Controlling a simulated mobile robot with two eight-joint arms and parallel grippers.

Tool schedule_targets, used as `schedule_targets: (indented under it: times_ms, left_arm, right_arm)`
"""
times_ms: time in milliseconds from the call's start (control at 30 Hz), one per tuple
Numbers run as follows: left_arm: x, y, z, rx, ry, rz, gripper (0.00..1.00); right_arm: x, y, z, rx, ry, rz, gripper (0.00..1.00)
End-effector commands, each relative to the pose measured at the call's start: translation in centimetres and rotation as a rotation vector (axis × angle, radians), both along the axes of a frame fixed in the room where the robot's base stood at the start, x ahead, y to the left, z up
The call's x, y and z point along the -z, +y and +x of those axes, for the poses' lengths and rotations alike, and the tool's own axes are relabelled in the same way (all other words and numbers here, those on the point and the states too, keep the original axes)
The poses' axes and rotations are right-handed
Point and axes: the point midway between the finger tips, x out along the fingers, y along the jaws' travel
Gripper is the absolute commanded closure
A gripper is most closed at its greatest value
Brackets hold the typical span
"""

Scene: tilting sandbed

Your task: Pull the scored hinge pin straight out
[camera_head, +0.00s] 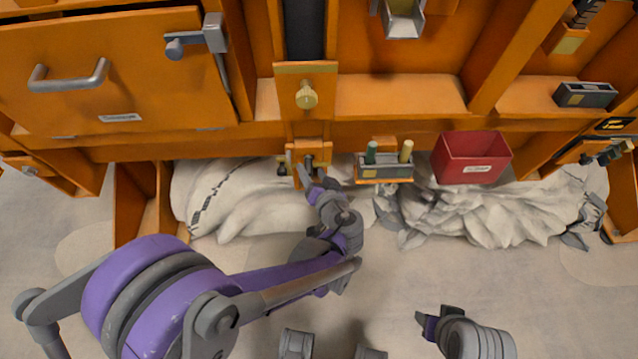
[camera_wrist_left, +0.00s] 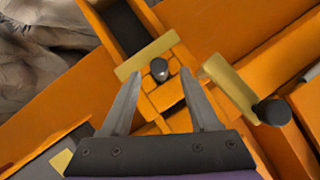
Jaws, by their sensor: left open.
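A dark, round-ended pin (camera_wrist_left: 160,69) sticks out of a segmented orange hinge block in the left wrist view; any score mark on it is too small to tell. In the head view its dark end (camera_head: 309,160) shows at the orange block under the cabinet edge. My left gripper (camera_head: 300,172) is at this block, partly covering it. In the left wrist view its two fingers (camera_wrist_left: 160,88) are open, one on each side of the pin, with gaps between. My right gripper (camera_head: 436,320) is low in the head view, away from the cabinet; its jaws are unclear.
A small rack (camera_head: 384,178) with a green peg (camera_head: 371,152) and a tan peg (camera_head: 406,151) sits just right of the block. A red bin (camera_head: 470,157) is further right. A brass knob (camera_head: 306,96) is above. Pale sacks (camera_head: 240,200) lie below on the floor.

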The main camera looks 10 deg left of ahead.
Motion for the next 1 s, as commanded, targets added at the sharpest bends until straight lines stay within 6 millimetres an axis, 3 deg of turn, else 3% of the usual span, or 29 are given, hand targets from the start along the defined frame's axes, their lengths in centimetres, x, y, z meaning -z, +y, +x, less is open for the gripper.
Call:
schedule_targets:
  times_ms: [200, 500, 833, 867, 1000]
  left_arm:
    - [0.6, 0.9, 1.5, 0.000, 0.000, 0.000, 0.39]
    - [0.6, 1.0, 1.6, 0.001, 0.000, -0.001, 0.39]
    - [0.6, 1.0, 1.6, 0.000, 0.000, 0.000, 0.96]
    - [0.6, 1.0, 1.6, 0.000, 0.000, 0.000, 1.00]
    - [0.6, 1.0, 1.6, 0.000, 0.000, 0.000, 1.00]
  right_arm:
    - [0.5, 0.0, 0.1, 0.000, 0.001, 0.000, 0.50]
    - [0.5, 0.0, 0.1, 0.000, 0.001, 0.000, 0.50]
    - [0.5, 0.0, 0.1, 0.000, 0.002, 0.000, 0.50]
    - [0.5, 0.0, 0.1, 0.000, 0.002, 0.000, 0.50]
    - [0.5, 0.0, 0.1, 0.000, 0.001, 0.000, 0.50]
